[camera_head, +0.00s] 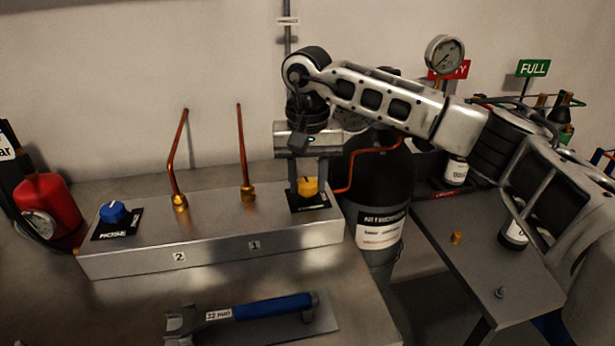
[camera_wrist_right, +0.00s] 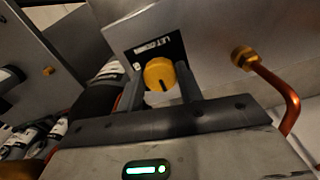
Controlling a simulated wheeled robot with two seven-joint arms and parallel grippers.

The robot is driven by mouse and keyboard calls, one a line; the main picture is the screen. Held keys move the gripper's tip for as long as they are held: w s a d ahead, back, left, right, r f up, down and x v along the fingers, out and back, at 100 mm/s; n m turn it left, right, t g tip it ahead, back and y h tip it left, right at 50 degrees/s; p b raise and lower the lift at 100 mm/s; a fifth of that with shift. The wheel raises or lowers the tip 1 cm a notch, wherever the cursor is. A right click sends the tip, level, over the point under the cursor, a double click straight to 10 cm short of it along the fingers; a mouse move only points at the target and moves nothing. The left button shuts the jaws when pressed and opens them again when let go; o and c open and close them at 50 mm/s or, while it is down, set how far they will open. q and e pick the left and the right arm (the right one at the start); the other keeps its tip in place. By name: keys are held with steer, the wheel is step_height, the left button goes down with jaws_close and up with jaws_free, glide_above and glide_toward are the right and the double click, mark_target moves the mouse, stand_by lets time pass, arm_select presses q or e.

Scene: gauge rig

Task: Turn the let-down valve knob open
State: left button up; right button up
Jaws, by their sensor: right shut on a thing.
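The let-down valve knob (camera_head: 308,186) is yellow and sits on a black label plate at the right end of the steel manifold block (camera_head: 210,238). In the right wrist view the yellow knob (camera_wrist_right: 159,74) shows a dark pointer line, beside a label that reads in part "LET". My right gripper (camera_head: 308,178) points down over the knob, with its fingers on either side of it. It is shut on the knob; the wrist view shows the two fingers (camera_wrist_right: 160,90) flanking it. My left gripper is not in either view.
A blue knob (camera_head: 113,211) marked "HOSE" is at the block's left end. Two copper tubes (camera_head: 246,150) rise between the knobs. A blue-handled wrench (camera_head: 260,309) lies in front. A black nitrogen cylinder (camera_head: 378,190) stands right of the block. A red bottle (camera_head: 47,205) is at far left.

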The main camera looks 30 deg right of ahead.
mark_target(308, 183)
steer(key=o, duration=1)
steer(key=shift+r, duration=0.15)
arm_select(q)
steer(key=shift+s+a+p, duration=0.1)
steer(key=shift+p, duration=0.4)
arm_select(e)
step_height(308, 183, up, 16)
